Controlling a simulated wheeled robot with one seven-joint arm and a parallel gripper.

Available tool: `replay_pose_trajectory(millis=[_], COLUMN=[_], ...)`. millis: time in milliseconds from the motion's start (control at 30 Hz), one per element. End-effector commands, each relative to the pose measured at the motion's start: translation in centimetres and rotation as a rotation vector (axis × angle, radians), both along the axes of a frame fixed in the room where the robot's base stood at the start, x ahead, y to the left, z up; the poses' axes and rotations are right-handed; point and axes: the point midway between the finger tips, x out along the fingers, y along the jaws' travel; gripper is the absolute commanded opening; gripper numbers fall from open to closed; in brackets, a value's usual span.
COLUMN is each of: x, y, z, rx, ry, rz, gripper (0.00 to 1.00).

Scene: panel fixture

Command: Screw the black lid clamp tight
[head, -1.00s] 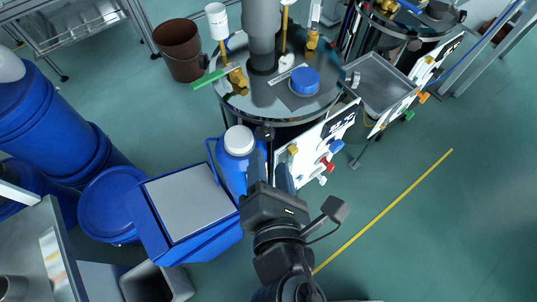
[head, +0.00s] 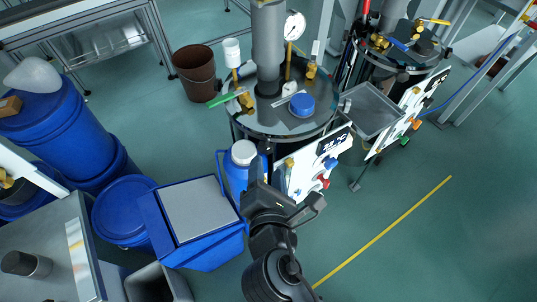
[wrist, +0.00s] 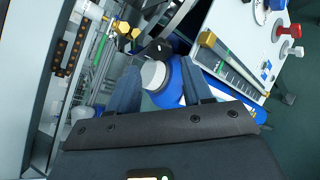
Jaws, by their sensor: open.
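The vessel lid (head: 257,118) is a round metal plate in the head view. A small black part (head: 267,148) at its front rim looks like the lid clamp. In the wrist view a black knob-like part (wrist: 155,48) shows just beyond my fingertips, and it may be the same clamp. My gripper (head: 270,172) is below and in front of the rim in the head view. In the wrist view it (wrist: 160,66) is open, with nothing visibly gripped. The white cap of a blue jug (wrist: 153,75) shows between the fingers, behind them. Whether the clamp is tight cannot be seen.
The blue jug (head: 236,174) stands left of my gripper, beside a blue bin with a grey top (head: 197,208). A white panel (head: 314,172) with coloured knobs is close on the right. The green floor (head: 420,240) at right is clear.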

Motion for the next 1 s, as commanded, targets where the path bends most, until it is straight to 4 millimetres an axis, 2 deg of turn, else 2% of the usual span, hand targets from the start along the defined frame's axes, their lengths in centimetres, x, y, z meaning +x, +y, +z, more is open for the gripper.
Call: replay_pose_trajectory(millis=[200,400,767,1000], x=[3.4,5.4,5.9,5.9], y=[0.2,0.3,0.4,0.4], z=[-0.9,-1.6,-1.8,-1.8], rx=[-0.002,0.0,0.001,0.001], ry=[-0.002,0.0,0.0,0.0], rz=[-0.002,-0.001,-0.002,-0.002], gripper=[0.5,0.5,0.5,0.28])
